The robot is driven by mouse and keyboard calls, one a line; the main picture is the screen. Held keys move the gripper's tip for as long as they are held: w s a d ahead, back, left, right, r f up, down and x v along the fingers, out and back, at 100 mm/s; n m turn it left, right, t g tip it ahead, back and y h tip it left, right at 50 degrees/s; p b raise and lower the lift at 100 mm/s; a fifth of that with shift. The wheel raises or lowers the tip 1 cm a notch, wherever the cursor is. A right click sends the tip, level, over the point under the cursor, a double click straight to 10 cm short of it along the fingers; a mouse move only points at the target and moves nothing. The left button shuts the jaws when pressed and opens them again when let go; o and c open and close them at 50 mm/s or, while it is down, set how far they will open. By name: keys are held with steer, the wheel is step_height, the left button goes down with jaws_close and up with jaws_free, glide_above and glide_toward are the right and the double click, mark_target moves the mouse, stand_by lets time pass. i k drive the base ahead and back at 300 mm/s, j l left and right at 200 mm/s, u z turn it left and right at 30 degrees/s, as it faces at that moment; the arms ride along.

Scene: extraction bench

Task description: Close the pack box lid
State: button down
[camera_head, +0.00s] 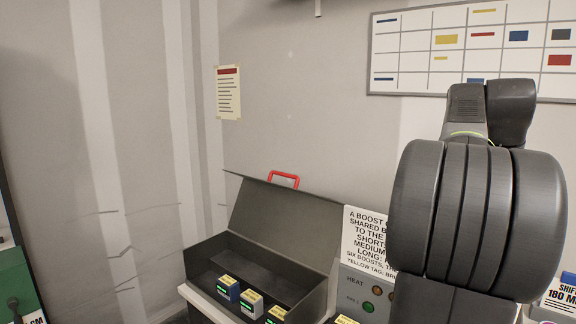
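The pack box (205,255) is a dark grey case at the lower middle of the head view. Its lid (285,223) stands open, tilted up and back towards the wall, with a red handle (284,179) on its top edge. Small blocks with yellow tops, a blue one (228,288) and a pale one (251,303) among them, show at the box's near side. I cannot tell whether all of them are inside. The lower part of the box is cut off by the frame. My dark arm fills the right side, and my gripper cannot be made out.
A printed sign (363,245) and a grey panel with indicator lights (368,291) stand right of the box, partly behind my arm. A green object (17,283) is at the far left. A wall chart (420,52) hangs behind. The space above the box looks clear.

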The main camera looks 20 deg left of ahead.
mark_target(305, 228)
steer(key=i+j, duration=0.15)
steer(key=j, duration=0.2)
steer(key=i+j, duration=0.1)
steer(key=j, duration=0.3)
steer(key=i+j, duration=0.15)
steer(key=j, duration=0.2)
steer(key=i+j, duration=0.1)
steer(key=j, duration=0.3)
steer(key=i+j, duration=0.15)
steer(key=j, duration=0.2)
